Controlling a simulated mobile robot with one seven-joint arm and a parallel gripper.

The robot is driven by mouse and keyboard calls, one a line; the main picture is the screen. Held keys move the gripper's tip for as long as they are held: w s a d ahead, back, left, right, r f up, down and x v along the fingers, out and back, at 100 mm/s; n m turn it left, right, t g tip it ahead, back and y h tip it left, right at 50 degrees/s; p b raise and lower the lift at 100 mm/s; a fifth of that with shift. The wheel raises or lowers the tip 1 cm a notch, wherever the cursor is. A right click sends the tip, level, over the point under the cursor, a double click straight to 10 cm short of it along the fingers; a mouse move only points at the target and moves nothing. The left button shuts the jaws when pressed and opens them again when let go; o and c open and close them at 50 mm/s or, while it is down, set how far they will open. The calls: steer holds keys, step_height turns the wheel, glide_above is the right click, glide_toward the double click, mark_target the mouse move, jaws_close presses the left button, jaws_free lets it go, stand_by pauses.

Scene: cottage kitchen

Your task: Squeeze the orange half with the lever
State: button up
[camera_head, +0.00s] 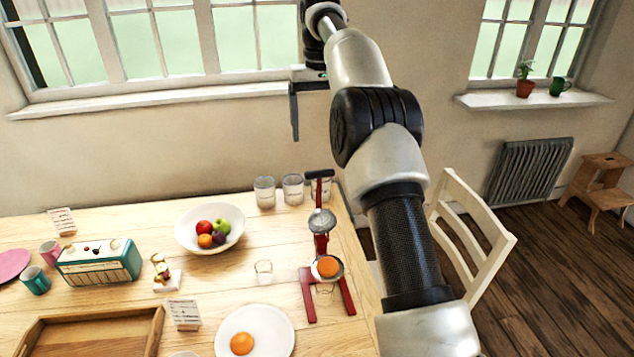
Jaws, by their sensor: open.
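A red lever juicer (321,240) stands near the right end of the wooden table. Its lever is up, with a black handle (318,174) at the top and a grey press cup below it. An orange half (327,266) sits in the juicer's lower bowl, under the raised press cup. A second orange piece (241,343) lies on a white plate (278,327) at the front. My gripper (295,118) is open, above and behind the lever handle near the window sill. One finger shows pointing down; the other is hidden by my arm.
A fruit bowl (192,243), a clear glass (263,271) and glass jars (265,194) stand left of the juicer. A radio (99,263) and wooden tray (92,338) are further left. A white chair (470,235) stands right of the table.

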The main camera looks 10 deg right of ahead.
mark_target(320, 177)
step_height(320, 177, down, 18)
steer(key=b, duration=0.5)
steer(key=shift+w+d, duration=0.1)
steer(key=shift+w, duration=0.05)
